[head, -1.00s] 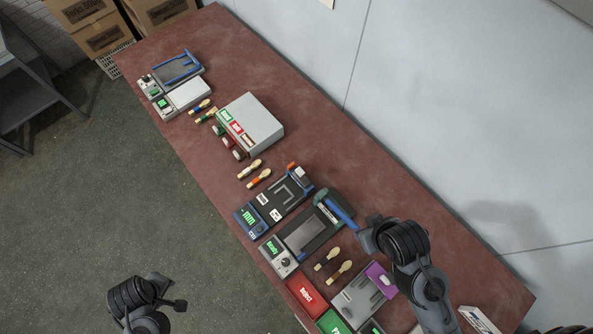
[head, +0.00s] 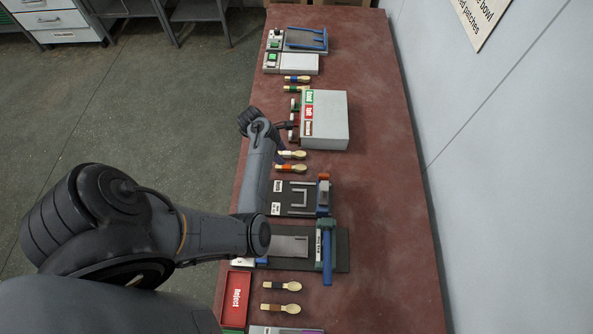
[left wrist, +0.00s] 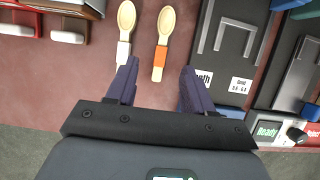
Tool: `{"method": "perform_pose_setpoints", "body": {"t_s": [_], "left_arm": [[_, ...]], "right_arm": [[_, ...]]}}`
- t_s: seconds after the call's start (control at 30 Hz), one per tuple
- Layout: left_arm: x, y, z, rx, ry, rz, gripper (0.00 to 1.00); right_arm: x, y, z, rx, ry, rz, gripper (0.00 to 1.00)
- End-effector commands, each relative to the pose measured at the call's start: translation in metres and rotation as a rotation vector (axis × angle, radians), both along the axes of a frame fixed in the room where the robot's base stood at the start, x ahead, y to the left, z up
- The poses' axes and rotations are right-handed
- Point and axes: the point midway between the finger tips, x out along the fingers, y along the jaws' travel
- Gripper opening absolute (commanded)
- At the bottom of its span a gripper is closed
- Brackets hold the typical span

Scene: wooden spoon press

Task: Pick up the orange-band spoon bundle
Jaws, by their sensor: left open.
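The orange-band spoon bundle (left wrist: 163,42) lies on the red-brown table, its bowl pointing away from my gripper in the left wrist view. It also shows in the head view (head: 297,168). A white-band spoon bundle (left wrist: 126,30) lies beside it, on its left in the left wrist view. My left gripper (left wrist: 157,84) is open and empty. Its fingers straddle the line of the orange-band handle, with the handle end just ahead of the gap. In the head view my left forearm hangs over the table's left edge. My right gripper is not in view.
A grey box with labels (head: 327,120) stands beyond the spoons. A dark fixture with a U-shaped guide (head: 287,204) and a press with a blue lever (head: 326,255) stand on the near side. A red reject tray (head: 237,296) lies nearer. The table's right strip is clear.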

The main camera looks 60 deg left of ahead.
Motion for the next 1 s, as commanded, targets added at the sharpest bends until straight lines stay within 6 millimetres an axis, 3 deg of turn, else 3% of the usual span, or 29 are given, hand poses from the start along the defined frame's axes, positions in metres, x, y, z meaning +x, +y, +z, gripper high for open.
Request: {"method": "perform_pose_setpoints", "body": {"t_s": [0.2, 0.47, 0.8, 1.0], "left_arm": [[0.009, -0.007, -0.028, -0.001, 0.0, 0.0, 0.52], [0.014, -0.01, -0.041, 0.001, -0.001, -0.003, 0.52], [0.025, -0.021, -0.078, -0.001, 0.001, -0.003, 0.52], [0.028, -0.023, -0.085, 0.001, -0.001, -0.003, 0.52]], "right_arm": [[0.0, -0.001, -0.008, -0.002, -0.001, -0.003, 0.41], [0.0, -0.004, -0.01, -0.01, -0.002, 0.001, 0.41], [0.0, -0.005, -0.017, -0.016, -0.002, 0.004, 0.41], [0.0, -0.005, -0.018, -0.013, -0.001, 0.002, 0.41]]}}
